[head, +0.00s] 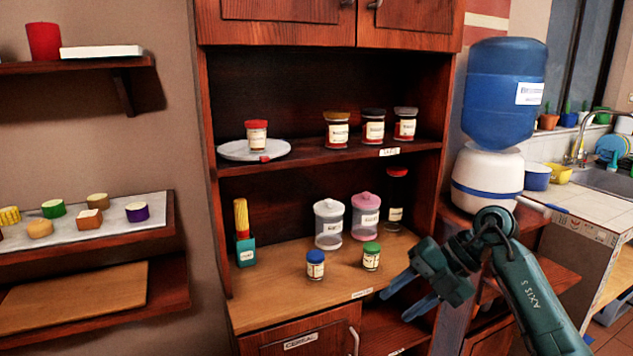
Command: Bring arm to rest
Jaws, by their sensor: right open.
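My right arm comes in from the lower right, in dark teal. Its gripper (408,296) is open and empty, with two blue-grey fingers pointing left. It hangs in front of the right side of the wooden cabinet (435,190), near the edge of the counter shelf. I see nothing between its fingers. My left arm and gripper are not in view.
The counter shelf (275,297) holds jars, including a blue-lidded one (315,266) and a green-lidded one (371,257) close to the gripper. A water dispenser (487,180) stands at right. Wall shelves (158,240) are at left.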

